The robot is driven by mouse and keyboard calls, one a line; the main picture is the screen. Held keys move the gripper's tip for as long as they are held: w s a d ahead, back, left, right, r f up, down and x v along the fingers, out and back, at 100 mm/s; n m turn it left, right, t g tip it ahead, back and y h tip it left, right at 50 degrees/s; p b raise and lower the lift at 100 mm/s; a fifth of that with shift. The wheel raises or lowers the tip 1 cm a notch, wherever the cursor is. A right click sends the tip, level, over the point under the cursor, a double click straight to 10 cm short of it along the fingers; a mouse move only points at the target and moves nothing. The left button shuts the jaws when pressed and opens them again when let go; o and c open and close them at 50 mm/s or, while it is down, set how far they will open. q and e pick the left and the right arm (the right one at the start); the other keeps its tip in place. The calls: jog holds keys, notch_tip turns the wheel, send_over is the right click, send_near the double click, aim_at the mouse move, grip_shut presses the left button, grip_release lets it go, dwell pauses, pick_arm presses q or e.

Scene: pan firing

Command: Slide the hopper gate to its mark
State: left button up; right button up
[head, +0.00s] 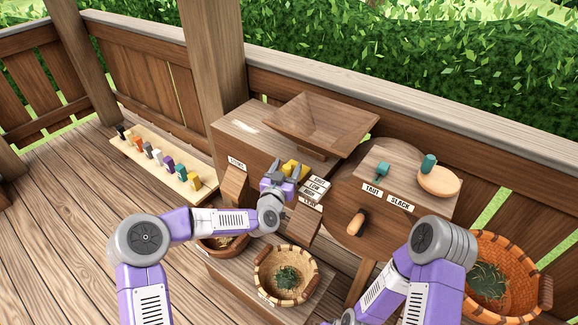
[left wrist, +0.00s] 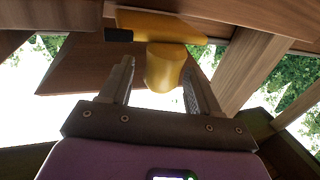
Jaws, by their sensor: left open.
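The wooden hopper (head: 318,122) stands on a wooden cabinet against the railing. Its yellow gate handle (head: 292,167) shows under the hopper, partly hidden by my gripper. Beside it on the right is a stack of white label plates (head: 313,188); their words are too small to read surely. My left gripper (head: 284,172) is at the handle. In the left wrist view the yellow knob (left wrist: 165,68) lies between the two open fingers (left wrist: 160,90), and a yellow bar with a black end (left wrist: 165,27) crosses beyond it. My right arm shows, but its gripper does not.
A round wooden stand (head: 350,170) with TAUT and SLACK labels and a teal knob (head: 382,171) is to the right. Baskets stand in front (head: 286,275) and at far right (head: 500,275). A board of coloured pieces (head: 160,160) lies left on open deck.

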pick_arm(q)
jog(key=shift+x, duration=1.15)
jog(key=shift+c, duration=0.2)
grip_shut()
